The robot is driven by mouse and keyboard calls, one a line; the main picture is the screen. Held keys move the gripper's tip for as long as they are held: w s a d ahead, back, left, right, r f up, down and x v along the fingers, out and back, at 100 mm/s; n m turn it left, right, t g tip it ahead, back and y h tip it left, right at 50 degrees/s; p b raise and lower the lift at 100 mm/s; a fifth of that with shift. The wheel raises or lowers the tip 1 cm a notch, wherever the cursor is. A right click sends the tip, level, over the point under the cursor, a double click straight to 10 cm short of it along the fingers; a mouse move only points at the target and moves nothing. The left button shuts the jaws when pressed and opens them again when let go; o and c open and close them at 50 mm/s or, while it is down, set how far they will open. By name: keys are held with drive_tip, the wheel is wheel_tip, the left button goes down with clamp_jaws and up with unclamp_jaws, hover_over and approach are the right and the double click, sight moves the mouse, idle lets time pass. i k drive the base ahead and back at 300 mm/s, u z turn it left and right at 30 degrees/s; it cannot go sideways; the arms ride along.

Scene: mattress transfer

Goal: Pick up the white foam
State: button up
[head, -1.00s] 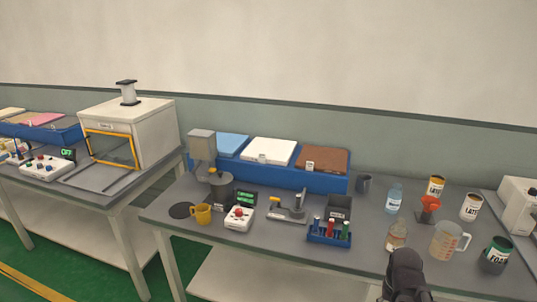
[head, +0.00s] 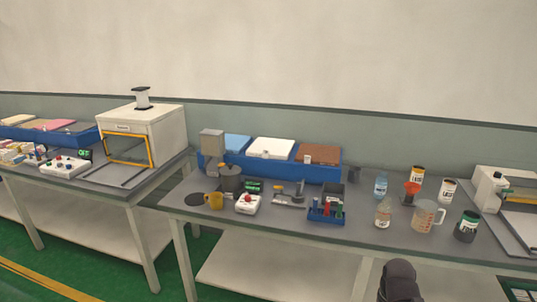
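The white foam (head: 271,147) is a flat white slab with a small tag at its front edge. It lies in the middle of a blue tray (head: 278,169) at the back of the right table, between a blue slab (head: 237,142) and a brown slab (head: 318,152). A dark part of my arm shows at the bottom edge, right of centre, in front of the table. The fingers of my gripper cannot be made out, and nothing is seen touching the foam.
Bottles, cans and a measuring jug (head: 427,216) fill the right side. A hood box (head: 142,136) stands on the left table.

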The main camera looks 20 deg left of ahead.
sight(271, 146)
drive_tip(key=k, duration=0.5)
drive_tip(key=u, duration=0.45)
drive_tip(key=i, duration=0.75)
drive_tip(key=u, duration=0.35)
drive_tip(key=i, duration=1.65)
drive_tip(key=z, duration=0.45)
